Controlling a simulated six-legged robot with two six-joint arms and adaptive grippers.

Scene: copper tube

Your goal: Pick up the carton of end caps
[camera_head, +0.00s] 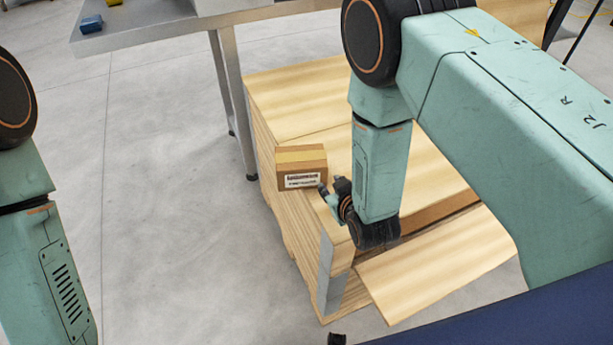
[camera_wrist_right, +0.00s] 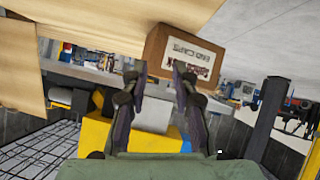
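The carton of end caps (camera_head: 302,166) is a small brown cardboard box with a tan tape strip and a white printed label. It sits upright at the left edge of the wooden crate's top. It also shows in the right wrist view (camera_wrist_right: 158,48), with its label upside down. My right gripper (camera_head: 328,191) is beside the carton's lower right corner in the head view. In the right wrist view its fingers (camera_wrist_right: 157,72) are spread with nothing held; the right fingertip overlaps the label, the left one is left of the carton. Contact cannot be told. My left gripper is out of view.
The large wooden crate (camera_head: 290,105) has a loose or tilted board (camera_head: 430,265) at its front right. A grey table (camera_head: 150,22) with a small blue block (camera_head: 91,24) stands behind. The concrete floor left of the crate is clear.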

